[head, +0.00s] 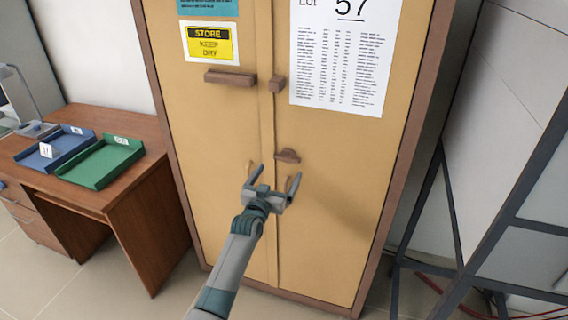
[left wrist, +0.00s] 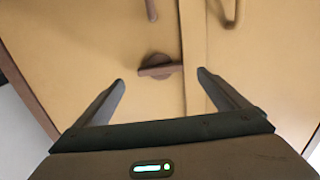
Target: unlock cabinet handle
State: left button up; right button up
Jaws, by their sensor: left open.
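The tan cabinet (head: 330,225) with a brown frame stands upright ahead, its two doors shut along a middle seam. A small brown turn handle (head: 288,155) with a horizontal bar sits just right of the seam in the head view. It also shows in the left wrist view (left wrist: 155,67), lying flat across, beyond and between the fingertips. My left gripper (head: 274,172) is open and empty, just in front of and below the turn handle, apparently not touching it. In the left wrist view its fingers (left wrist: 160,78) point at the door. My right gripper is not in view.
Higher on the doors are a brown bar (head: 230,77) and a small block (head: 277,84). A brown desk (head: 150,170) with a blue tray (head: 55,148) and a green tray (head: 100,162) stands left. A dark metal frame (head: 452,205) stands close on the right.

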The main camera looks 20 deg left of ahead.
aim_at(286, 161)
pick_arm(q)
jog(key=shift+w+d, duration=0.1)
jog(key=shift+w, duration=3)
jog(key=shift+c, duration=0.6)
jog(key=c, duration=0.9)
